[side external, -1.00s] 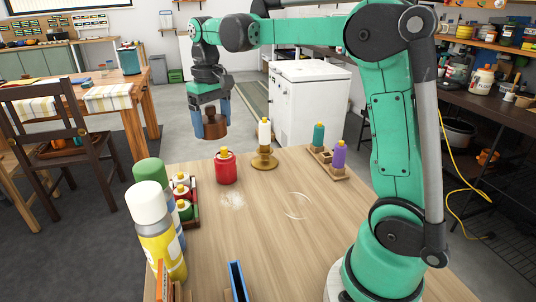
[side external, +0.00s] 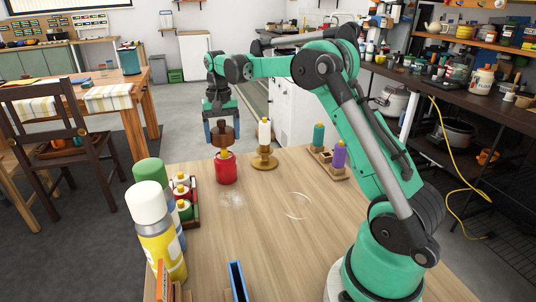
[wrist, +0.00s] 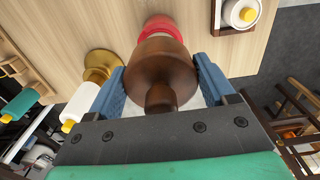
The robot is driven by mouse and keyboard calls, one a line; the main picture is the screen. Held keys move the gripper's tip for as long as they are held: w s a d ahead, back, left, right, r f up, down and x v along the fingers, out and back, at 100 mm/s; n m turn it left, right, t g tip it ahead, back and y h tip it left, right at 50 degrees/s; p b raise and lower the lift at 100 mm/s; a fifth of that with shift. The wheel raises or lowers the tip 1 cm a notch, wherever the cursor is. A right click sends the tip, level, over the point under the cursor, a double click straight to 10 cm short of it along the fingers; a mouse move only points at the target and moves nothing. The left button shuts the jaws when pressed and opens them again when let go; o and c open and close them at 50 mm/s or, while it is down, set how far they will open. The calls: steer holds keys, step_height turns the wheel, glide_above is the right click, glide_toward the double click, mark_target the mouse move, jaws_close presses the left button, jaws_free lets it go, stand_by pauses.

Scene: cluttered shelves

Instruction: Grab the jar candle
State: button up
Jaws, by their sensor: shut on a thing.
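The red jar candle (side external: 226,170) stands upright near the far edge of the wooden table, with a yellow tip on top. It also shows in the wrist view (wrist: 160,27), partly hidden behind a brown piece. My gripper (side external: 221,131) is shut on this brown, knobbed, bell-shaped piece (side external: 226,139), which also fills the space between the blue fingers in the wrist view (wrist: 163,70). In the side view the brown piece appears just above and behind the candle's tip. I cannot tell whether they touch.
A white candle on a brass holder (side external: 264,163) stands close right of the red candle. A wooden rack (side external: 329,162) holds teal and purple candles. A tray of small jars (side external: 193,216) and a yellow spray can (side external: 160,245) stand left. The table's middle is clear.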

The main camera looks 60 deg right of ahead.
mark_target(226, 167)
steer(key=shift+f, duration=0.65)
steer(key=shift+f, duration=0.6)
steer(key=o, duration=1.1)
steer(key=shift+r, duration=0.15)
